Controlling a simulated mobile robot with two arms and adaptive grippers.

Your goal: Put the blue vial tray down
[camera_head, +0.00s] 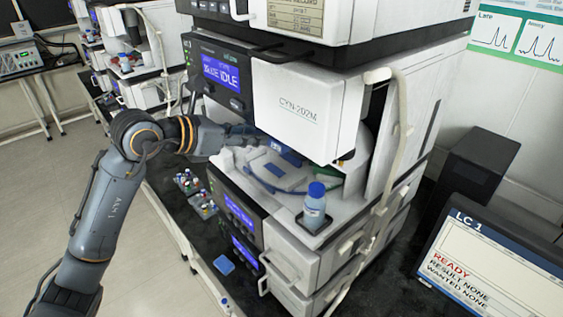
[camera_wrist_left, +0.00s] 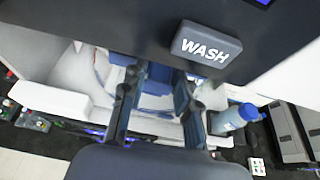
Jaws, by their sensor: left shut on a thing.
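My left gripper (camera_head: 243,137) reaches from the left into the open bay of the CYN-202M unit. Its fingers also show in the left wrist view (camera_wrist_left: 157,80), shut on the blue vial tray (camera_wrist_left: 155,87), of which only a part shows between them. In the head view, blue parts (camera_head: 284,152) lie past the fingers over a pale round deck (camera_head: 275,172) with blue patches. I cannot tell which blue edge there is the tray's, nor whether it touches the deck. My right gripper is not in view.
The unit's white front cover (camera_head: 300,108) hangs over the bay. A blue-capped bottle (camera_head: 315,204) stands at the bay's right front; it also shows in the wrist view (camera_wrist_left: 232,117). Vial racks (camera_head: 188,182) and a small blue piece (camera_head: 223,264) lie on the dark bench.

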